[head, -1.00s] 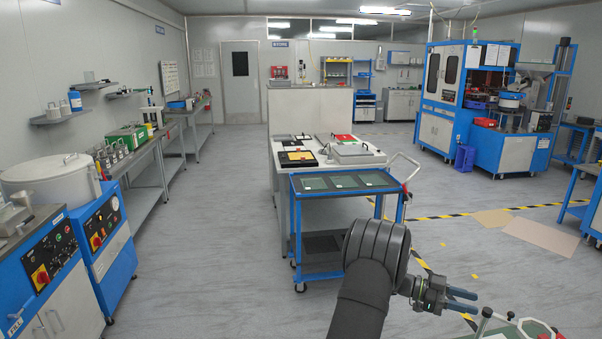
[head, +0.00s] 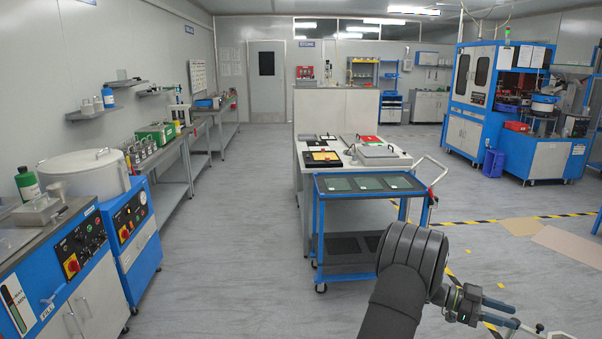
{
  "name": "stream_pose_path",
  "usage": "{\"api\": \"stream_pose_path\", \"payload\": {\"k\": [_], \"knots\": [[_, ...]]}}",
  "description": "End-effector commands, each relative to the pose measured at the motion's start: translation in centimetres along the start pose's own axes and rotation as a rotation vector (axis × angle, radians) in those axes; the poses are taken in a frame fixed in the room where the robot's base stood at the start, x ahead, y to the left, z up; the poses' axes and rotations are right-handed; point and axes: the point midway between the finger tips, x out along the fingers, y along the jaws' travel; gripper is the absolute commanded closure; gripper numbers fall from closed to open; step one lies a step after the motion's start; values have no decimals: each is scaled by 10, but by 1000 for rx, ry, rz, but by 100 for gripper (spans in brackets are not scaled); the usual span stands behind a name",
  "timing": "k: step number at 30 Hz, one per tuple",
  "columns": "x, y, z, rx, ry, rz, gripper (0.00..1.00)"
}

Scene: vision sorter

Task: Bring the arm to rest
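My arm, dark and thick, rises from the bottom edge at the lower right of the head view. My gripper (head: 503,312) points to the right, with its two blue-grey fingers apart and nothing seen between them. It is over the floor, to the right of and nearer than the blue cart. Thin light rods show just beside and below the fingertips, cut by the bottom edge; I cannot tell whether they touch.
A blue cart (head: 318,226) with dark panels stands just beyond my arm, before a white table (head: 302,163). Blue-fronted benches (head: 85,245) line the left wall. A large blue machine (head: 470,95) stands at the back right. The grey floor at left centre is clear.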

Motion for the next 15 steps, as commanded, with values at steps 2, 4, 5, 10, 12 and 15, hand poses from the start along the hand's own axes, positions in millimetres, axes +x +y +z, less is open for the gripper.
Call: {"api": "stream_pose_path", "payload": {"k": [2, 4, 5, 10, 12, 15], "knots": [[18, 1, 0, 0, 0, 4, 62], [32, 1, 0, 0, 0, 2, 62], [38, 1, 0, 0, -1, 3, 62], [64, 0, 0, -2, -1, -26, 62], [63, -1, 0, -3, -1, -89, 62], [64, -3, 0, -3, -1, -167, 62]]}}
